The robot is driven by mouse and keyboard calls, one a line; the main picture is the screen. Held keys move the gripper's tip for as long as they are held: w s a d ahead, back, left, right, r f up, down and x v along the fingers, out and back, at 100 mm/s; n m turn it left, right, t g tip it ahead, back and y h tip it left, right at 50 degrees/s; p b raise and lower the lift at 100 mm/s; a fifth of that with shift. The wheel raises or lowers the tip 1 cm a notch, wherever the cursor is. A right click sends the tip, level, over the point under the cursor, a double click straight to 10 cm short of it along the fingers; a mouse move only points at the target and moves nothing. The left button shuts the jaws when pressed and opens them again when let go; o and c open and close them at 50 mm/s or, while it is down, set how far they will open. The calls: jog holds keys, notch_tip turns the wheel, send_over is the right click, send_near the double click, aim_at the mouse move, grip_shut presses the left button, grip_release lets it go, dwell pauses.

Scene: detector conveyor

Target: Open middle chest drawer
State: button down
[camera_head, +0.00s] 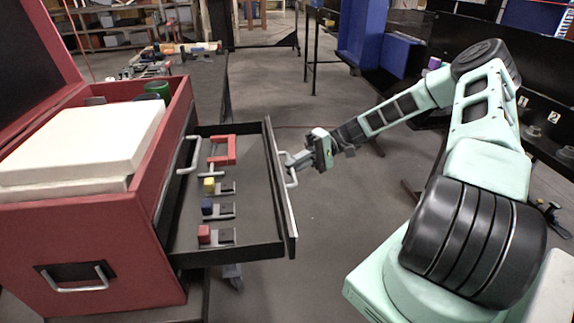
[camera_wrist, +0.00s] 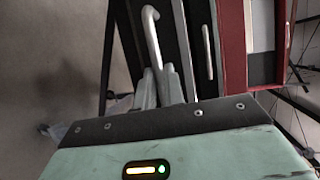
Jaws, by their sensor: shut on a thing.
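The red tool chest (camera_head: 80,235) stands at the left in the head view with its lid up. A wide black drawer (camera_head: 250,200) is pulled well out of its right-hand side. Its front panel (camera_head: 279,185) carries a metal handle (camera_head: 291,172), which also shows in the wrist view (camera_wrist: 152,35). My gripper (camera_head: 290,160) is shut on this handle from the outer side; its fingers (camera_wrist: 158,88) also show in the wrist view. Another handle (camera_head: 190,155) shows on the chest behind the drawer; it is also in the wrist view (camera_wrist: 207,52).
The drawer holds a red bracket (camera_head: 222,152) and small parts with yellow (camera_head: 209,186), blue (camera_head: 207,207) and red (camera_head: 204,234) blocks. A white box (camera_head: 85,140) lies in the chest top. A workbench (camera_head: 205,85) stands behind. The floor right of the drawer is clear.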

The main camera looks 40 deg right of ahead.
dwell(0.3)
jog(key=c, duration=1.5)
grip_release()
jog(key=shift+d, duration=0.15)
jog(key=b+v, duration=0.5)
jog(key=v, duration=1.2)
jog(key=shift+d, duration=0.1)
